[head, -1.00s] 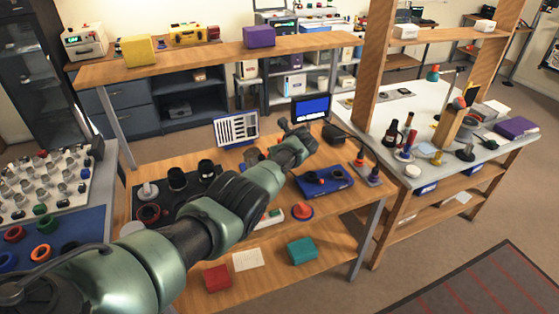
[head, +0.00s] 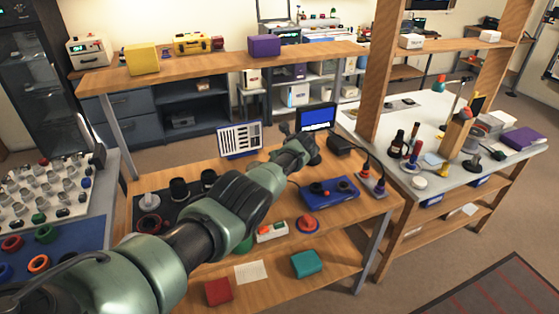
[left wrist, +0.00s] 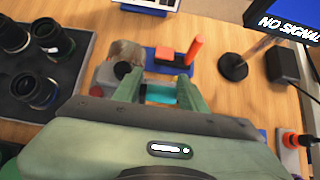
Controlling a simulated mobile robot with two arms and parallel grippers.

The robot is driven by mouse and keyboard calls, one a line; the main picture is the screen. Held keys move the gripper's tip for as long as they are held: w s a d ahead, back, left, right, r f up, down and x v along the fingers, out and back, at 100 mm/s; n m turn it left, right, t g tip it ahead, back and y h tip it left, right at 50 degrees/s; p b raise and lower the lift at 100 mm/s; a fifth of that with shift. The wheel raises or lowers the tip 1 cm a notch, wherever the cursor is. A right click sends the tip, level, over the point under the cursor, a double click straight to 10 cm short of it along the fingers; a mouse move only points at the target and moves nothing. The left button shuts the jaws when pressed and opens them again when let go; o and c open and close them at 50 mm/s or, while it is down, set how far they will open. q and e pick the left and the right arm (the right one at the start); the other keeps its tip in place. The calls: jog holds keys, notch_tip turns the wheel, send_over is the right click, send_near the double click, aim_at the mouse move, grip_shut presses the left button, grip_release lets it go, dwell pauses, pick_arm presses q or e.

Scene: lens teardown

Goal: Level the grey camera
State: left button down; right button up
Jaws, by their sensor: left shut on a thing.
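My left gripper (head: 300,146) is over the back of the wooden bench, in front of the small blue-screened monitor (head: 315,118). In the left wrist view its two green fingers (left wrist: 157,90) are shut on a small teal piece (left wrist: 160,96). Just beyond the left finger is a grey body (left wrist: 107,74) with a dark round knob and a brownish-grey rounded part; it may be the grey camera, but fingers and wrist hide much of it. I cannot tell its tilt. In the head view my arm hides this spot. My right gripper is not in view.
A blue base with a red block (left wrist: 166,55) and an orange post (left wrist: 194,49) stand close beyond the fingers. Black lenses (left wrist: 45,40) sit on a dark mat at left. A striped test chart (head: 240,139) stands behind. A blue control box (head: 329,192) lies to the right.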

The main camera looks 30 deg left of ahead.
pick_arm(q)
jog(key=shift+d+f, duration=0.15)
jog(key=shift+f, duration=0.1)
